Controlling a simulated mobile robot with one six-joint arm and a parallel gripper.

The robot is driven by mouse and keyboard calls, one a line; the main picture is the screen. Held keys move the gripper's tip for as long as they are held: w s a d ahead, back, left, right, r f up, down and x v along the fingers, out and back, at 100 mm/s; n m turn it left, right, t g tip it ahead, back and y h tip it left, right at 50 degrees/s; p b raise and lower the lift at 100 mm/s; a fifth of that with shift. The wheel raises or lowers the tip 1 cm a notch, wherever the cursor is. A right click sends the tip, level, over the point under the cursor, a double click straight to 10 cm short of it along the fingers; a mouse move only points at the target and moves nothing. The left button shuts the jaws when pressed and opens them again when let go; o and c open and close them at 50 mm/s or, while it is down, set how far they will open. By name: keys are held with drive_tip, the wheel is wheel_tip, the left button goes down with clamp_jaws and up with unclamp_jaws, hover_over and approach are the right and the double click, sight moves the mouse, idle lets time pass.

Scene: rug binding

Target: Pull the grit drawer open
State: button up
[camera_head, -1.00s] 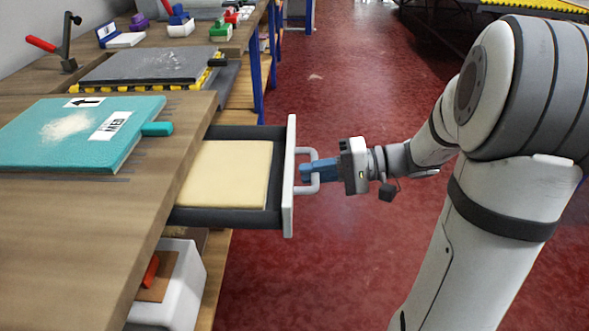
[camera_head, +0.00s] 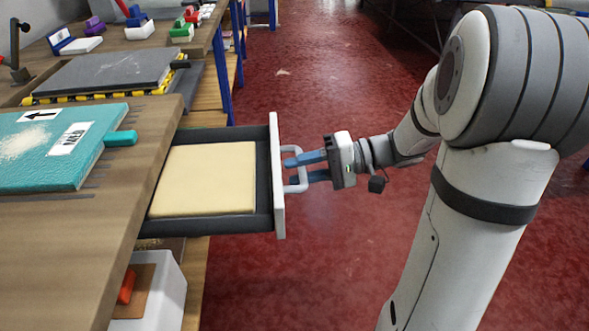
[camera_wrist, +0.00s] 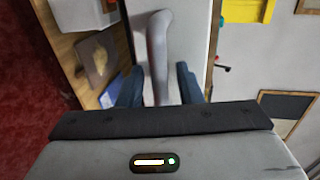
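The grit drawer (camera_head: 262,215) stands well out from under the bench, with its dark walls and pale front panel (camera_head: 278,180) in view. A flat cream sheet or block (camera_head: 205,178) lies inside it. Its pale bow handle (camera_head: 301,185) sticks out from the front. My gripper (camera_head: 303,168) is at the handle with its blue fingers spread apart, the handle bar between them. In the wrist view my gripper (camera_wrist: 159,86) shows its fingers on either side of the handle (camera_wrist: 159,40), with gaps visible. The drawer's back end is hidden under the bench top.
A teal board (camera_head: 60,145) with a handle and labels lies on the wooden bench (camera_head: 70,240). A grey plate (camera_head: 105,72) with yellow-black edging lies behind it. A white box (camera_head: 155,290) stands below the drawer. The red floor right of the drawer is clear apart from my arm.

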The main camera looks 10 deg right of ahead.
drive_tip(key=p+v, duration=0.2)
drive_tip(key=v, duration=0.5)
drive_tip(key=shift+d, duration=0.45)
drive_tip(key=s+a+r+g+h+p, duration=0.35)
drive_tip(key=s+r+h+p, duration=0.5)
drive_tip(key=r+p, duration=0.4)
drive_tip(key=s+d+r+t+h+p, duration=0.3)
drive_tip(key=r+t+h+p, duration=0.2)
drive_tip(key=r+p, duration=0.6)
drive_tip(key=h+p, duration=0.2)
drive_tip(key=p, duration=0.1)
drive_tip(key=shift+s, duration=0.2)
